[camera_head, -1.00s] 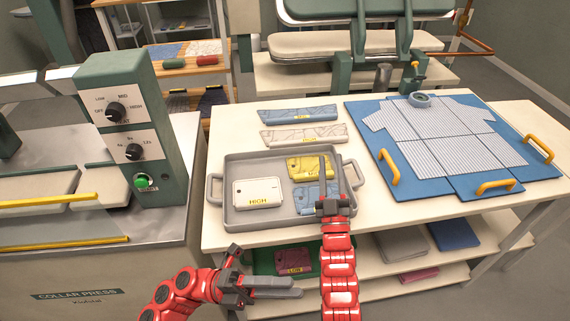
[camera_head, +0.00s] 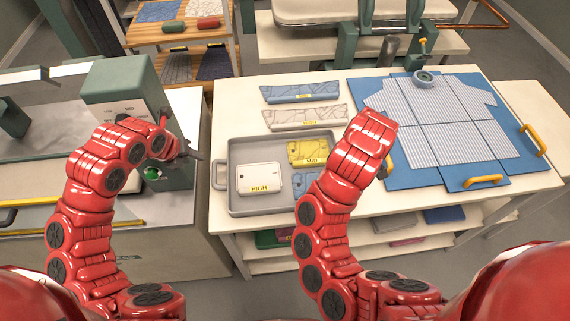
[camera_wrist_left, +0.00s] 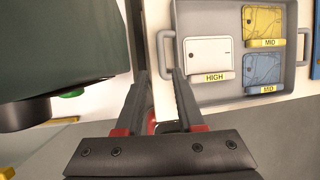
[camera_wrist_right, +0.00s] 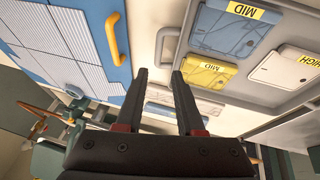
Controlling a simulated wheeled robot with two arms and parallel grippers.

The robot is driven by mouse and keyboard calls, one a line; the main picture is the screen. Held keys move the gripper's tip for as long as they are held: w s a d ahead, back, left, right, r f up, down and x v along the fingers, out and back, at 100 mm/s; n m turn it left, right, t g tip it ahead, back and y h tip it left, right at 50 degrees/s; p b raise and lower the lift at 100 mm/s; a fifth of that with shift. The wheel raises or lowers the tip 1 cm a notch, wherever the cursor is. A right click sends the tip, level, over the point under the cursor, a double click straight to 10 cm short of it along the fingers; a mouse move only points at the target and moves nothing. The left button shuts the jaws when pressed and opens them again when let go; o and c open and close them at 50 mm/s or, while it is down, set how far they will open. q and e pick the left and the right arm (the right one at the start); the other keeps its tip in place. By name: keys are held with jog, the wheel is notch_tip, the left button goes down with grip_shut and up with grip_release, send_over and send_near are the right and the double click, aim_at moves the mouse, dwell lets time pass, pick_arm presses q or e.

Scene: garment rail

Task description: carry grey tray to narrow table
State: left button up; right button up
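The grey tray (camera_head: 236,206) lies flat on the white table (camera_head: 230,120). It holds a white HIGH piece, a yellow MID piece and a blue piece, also marked MID in the left wrist view. My left gripper (camera_head: 192,154) is raised by the press's green button, left of the tray. In the left wrist view its fingers (camera_wrist_left: 160,85) are apart and empty, near the tray's left handle (camera_wrist_left: 165,55). My right arm hides the tray's right side in the head view. In the right wrist view the right gripper's fingers (camera_wrist_right: 159,80) are apart and empty beside the tray (camera_wrist_right: 215,85).
The collar press (camera_head: 110,85) stands close on the left. A blue board (camera_head: 415,175) with a striped shirt and yellow handles covers the table's right part. Two flat pieces (camera_head: 300,92) lie behind the tray. A pale surface (camera_head: 545,105) adjoins at right.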

aim_at(214, 168)
pick_arm(q)
jog(key=shift+s, duration=0.1)
jog(key=shift+d+f, duration=0.1)
jog(key=shift+f, duration=0.05)
pick_arm(e)
jog(key=shift+d+f, duration=0.1)
jog(key=shift+f, duration=0.05)
